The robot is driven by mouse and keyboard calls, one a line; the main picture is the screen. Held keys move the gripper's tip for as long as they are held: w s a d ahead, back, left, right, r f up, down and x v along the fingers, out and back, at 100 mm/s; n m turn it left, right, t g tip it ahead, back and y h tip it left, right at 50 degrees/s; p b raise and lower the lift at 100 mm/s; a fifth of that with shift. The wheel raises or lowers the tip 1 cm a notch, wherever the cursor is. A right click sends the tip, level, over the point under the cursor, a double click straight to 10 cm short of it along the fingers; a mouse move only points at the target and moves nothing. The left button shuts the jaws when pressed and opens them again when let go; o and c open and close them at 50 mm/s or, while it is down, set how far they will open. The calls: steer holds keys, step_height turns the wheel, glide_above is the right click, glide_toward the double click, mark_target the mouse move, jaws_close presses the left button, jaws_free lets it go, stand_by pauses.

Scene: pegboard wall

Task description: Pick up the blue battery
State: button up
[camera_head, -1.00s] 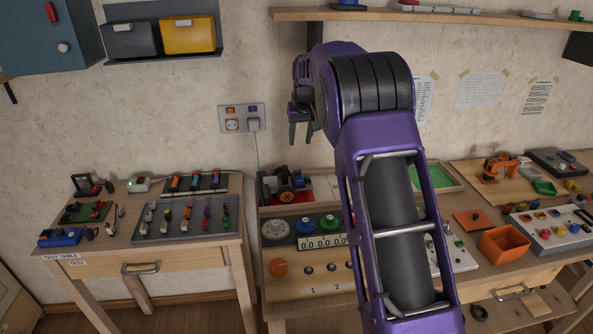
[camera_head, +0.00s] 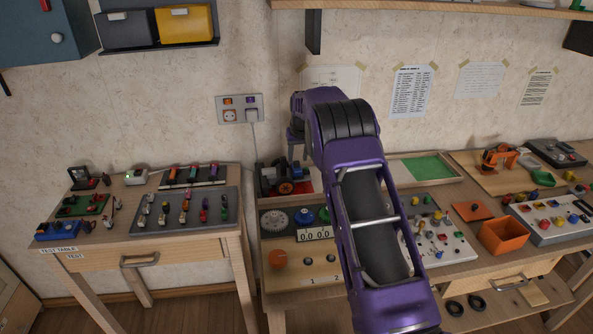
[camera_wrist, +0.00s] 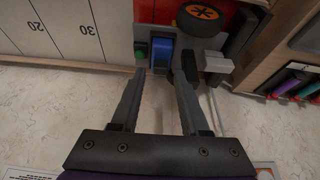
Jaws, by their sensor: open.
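A blue block (camera_wrist: 160,52), which looks like the blue battery, sits on a small dark vehicle with orange wheels in the wrist view. It also shows as a small blue shape in the head view (camera_head: 296,174). My gripper (camera_wrist: 160,82) is open and empty. Its two fingertips point at the vehicle, with the blue block just beyond them and roughly between them. In the head view my gripper (camera_head: 298,150) is just above the vehicle (camera_head: 282,180). I cannot tell the exact gap to the block.
A green button (camera_wrist: 140,52) lies left of the blue block, and a grey block (camera_wrist: 216,64) to its right. A wall socket panel (camera_head: 240,109) is behind. The left table (camera_head: 110,262) carries a tray (camera_head: 178,226) of small coloured parts. An orange bin (camera_head: 504,236) stands right.

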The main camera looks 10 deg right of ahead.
mark_target(297, 162)
steer(key=x, duration=0.4)
steer(key=shift+c, duration=0.3)
jaws_close()
